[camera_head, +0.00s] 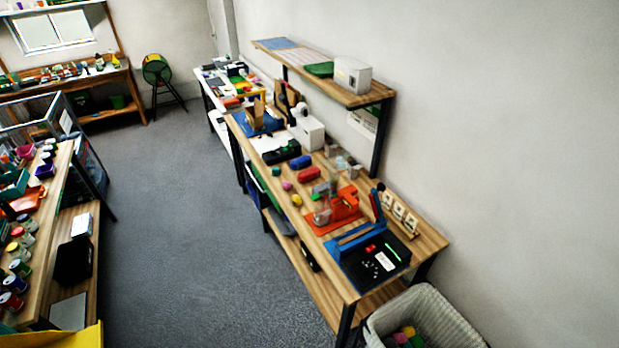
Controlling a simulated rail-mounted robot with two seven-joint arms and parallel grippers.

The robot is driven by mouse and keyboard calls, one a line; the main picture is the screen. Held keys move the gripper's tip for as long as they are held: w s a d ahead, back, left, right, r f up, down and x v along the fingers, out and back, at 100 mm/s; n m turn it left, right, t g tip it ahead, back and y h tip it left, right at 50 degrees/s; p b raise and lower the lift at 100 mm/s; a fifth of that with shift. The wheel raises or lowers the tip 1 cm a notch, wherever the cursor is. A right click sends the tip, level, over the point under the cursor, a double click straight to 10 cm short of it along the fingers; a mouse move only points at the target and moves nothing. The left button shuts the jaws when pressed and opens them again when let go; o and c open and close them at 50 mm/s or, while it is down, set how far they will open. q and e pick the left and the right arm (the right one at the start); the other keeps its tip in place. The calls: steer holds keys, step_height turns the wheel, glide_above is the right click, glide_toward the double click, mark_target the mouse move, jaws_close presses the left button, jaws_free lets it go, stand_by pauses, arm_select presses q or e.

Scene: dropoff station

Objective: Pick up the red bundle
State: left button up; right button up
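A red, rounded, elongated thing (309,174) lies on the wooden workbench (428,238) along the right wall. It looks like the red bundle, but it is too small to be sure. A blue thing (300,162) of similar shape lies just behind it. Small pink (287,186) and yellow (297,200) pieces lie in front of it, near the bench's aisle edge. Neither of my grippers shows in this view.
An orange fixture (346,203) and a black-and-blue device (370,262) stand on the bench's near end. A shelf (375,97) overhangs its back. A light basket (435,310) stands by the near end. The grey aisle floor (190,220) is clear. Another bench (50,210) stands left.

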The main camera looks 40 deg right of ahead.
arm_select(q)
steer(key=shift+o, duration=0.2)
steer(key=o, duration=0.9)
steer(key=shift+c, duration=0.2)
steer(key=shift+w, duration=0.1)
